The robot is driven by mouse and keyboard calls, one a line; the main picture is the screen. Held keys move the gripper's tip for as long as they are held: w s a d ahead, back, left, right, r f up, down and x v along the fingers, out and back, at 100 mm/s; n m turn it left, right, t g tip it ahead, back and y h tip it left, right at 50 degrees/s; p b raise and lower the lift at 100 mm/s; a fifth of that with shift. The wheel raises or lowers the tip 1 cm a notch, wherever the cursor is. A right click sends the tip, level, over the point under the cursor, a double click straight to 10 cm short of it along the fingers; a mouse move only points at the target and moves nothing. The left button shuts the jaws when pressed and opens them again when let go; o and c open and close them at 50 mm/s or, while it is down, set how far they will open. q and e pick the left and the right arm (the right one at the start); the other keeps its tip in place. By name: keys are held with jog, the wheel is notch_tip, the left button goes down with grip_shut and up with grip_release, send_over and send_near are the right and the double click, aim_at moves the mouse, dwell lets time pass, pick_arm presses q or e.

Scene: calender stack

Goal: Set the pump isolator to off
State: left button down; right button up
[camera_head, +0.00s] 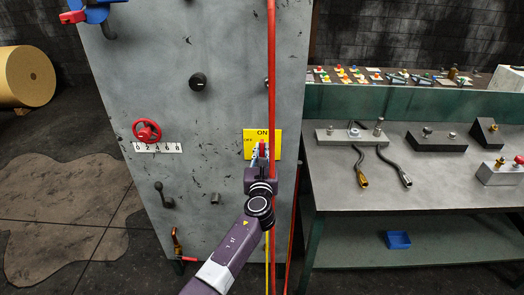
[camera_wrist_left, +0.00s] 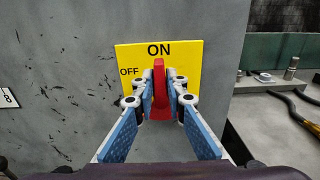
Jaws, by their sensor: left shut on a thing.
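The pump isolator has a yellow plate (camera_head: 250,135) marked ON at the top and OFF at the left, on the grey panel. Its red handle (camera_wrist_left: 160,88) stands upright, in line with the ON word on the plate (camera_wrist_left: 135,57). My left gripper (camera_wrist_left: 161,92) is shut on the red handle, with one finger on each side. In the head view my left gripper (camera_head: 262,153) covers much of the plate's lower part. My right gripper is in neither view.
The grey panel (camera_head: 165,60) also bears a red handwheel (camera_head: 147,131), a black knob (camera_head: 198,81) and a small lever (camera_head: 163,194). A red vertical pipe (camera_head: 271,55) runs close by my gripper. A workbench (camera_head: 340,180) with fittings stands at the right.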

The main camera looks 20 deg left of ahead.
pick_arm(q)
jog(key=shift+n, duration=0.3)
jog(key=shift+s+a+f+n+b, duration=0.1)
jog(key=shift+a+f+n+b, duration=0.35)
jog(key=shift+n+b, duration=1.85)
jog(key=shift+s+a+f+n+b, duration=0.25)
jog(key=shift+n+b, duration=1)
jog(key=shift+n, duration=2.2)
jog(key=shift+a+f+n+b, duration=0.55)
jog(key=shift+n+b, duration=1.2)
jog(key=shift+n, duration=1.1)
jog(key=shift+d, duration=0.1)
jog(key=c, duration=2)
grip_release()
jog(key=shift+o, duration=0.2)
